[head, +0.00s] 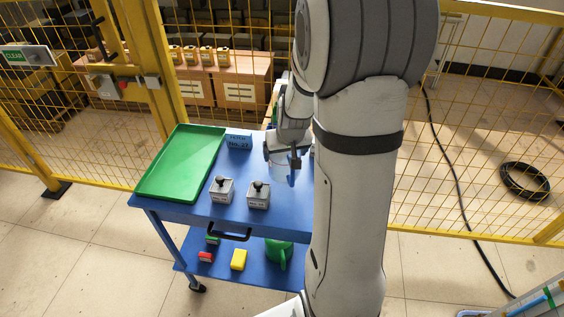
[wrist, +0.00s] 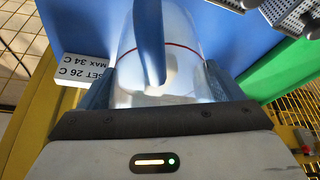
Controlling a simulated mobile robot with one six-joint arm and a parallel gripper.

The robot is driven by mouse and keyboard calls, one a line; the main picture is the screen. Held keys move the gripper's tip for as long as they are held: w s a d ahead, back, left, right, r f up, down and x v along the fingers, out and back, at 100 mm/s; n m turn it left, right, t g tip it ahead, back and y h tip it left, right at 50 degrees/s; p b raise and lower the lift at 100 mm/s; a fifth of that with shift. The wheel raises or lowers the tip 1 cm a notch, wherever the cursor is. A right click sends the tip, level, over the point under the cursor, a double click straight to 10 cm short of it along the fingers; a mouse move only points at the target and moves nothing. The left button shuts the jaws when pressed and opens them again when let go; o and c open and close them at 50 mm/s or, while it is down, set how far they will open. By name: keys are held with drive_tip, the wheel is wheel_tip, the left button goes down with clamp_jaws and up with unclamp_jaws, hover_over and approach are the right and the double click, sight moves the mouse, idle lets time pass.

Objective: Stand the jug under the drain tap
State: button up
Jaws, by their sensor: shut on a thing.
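The jug (head: 279,172) is clear with a blue handle, at the right part of the blue trolley's top in the head view. In the wrist view the jug (wrist: 185,75) fills the space between the fingers, its blue handle facing the camera and a red line around its wall. My gripper (head: 280,150) is shut on the jug; it also shows in the wrist view (wrist: 158,88). I cannot tell whether the jug's base touches the trolley top. My arm hides part of the trolley's right side. I see no drain tap in either view.
A green can (head: 278,252) and small blocks lie below. A yellow mesh fence (head: 480,110) stands behind. A white label (wrist: 85,75) is beside the jug.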

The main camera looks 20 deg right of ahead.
sight(285, 162)
drive_tip(key=shift+f, duration=1.85)
drive_tip(key=shift+f+b, duration=0.25)
drive_tip(key=shift+b, duration=0.15)
drive_tip(key=o, duration=0.8)
drive_tip(key=shift+r, duration=0.15)
drive_tip(key=shift+o, duration=0.2)
